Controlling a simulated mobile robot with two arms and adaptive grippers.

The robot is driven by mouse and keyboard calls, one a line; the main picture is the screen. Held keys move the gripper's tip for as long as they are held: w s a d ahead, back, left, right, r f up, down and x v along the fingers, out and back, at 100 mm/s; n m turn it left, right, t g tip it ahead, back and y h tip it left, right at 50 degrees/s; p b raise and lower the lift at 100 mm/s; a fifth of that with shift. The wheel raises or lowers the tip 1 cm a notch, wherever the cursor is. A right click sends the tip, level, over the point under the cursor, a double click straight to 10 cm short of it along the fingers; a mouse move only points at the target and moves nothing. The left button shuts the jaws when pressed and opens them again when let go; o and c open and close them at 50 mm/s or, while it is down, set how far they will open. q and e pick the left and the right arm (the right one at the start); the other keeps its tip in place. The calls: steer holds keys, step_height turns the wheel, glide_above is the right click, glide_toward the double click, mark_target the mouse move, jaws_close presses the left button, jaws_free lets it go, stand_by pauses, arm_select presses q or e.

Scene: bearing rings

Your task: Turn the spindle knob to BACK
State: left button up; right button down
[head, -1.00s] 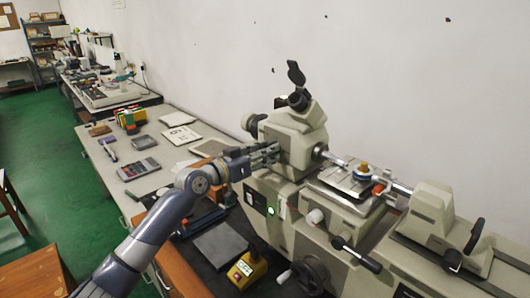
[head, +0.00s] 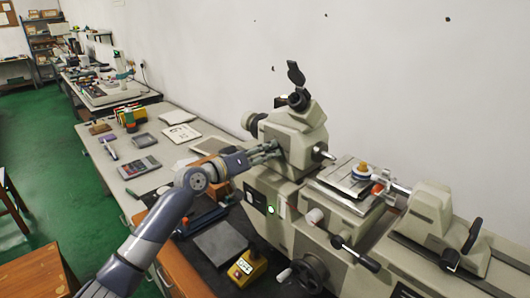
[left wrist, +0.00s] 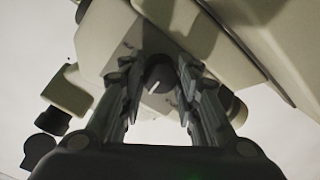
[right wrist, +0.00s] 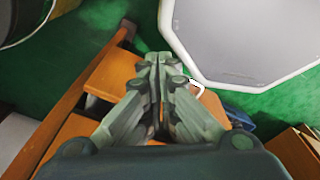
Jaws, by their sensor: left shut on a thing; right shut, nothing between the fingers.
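The spindle knob (left wrist: 158,78) is a dark round knob with a pale pointer line, on the beige head of the measuring machine (head: 292,135). In the left wrist view it sits between the fingertips of my left gripper (left wrist: 160,80), which is shut on it. In the head view the left gripper (head: 277,151) reaches the machine head from the left, and its fingers hide the knob. The lettering around the knob is not readable. A short metal spindle (head: 322,153) sticks out of the head's right side. My right gripper (right wrist: 158,72) is shut and empty, away from the machine.
A small table on the machine carries a part with a yellow top (head: 361,170). A tailstock (head: 429,211) stands to the right. A yellow switch box (head: 247,268) is in front. The bench at left holds a calculator (head: 139,168) and papers. Orange-brown wooden furniture (right wrist: 112,72) lies below my right gripper.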

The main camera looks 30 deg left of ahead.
arm_select(q)
steer(key=o, duration=1.1)
steer(key=shift+c, duration=0.2)
steer(key=f+v, duration=0.1)
steer(key=v, duration=1)
steer(key=shift+s+a+r, duration=0.15)
steer(key=shift+s+r, duration=0.25)
steer(key=shift+r, duration=0.05)
steer(key=shift+f, duration=0.1)
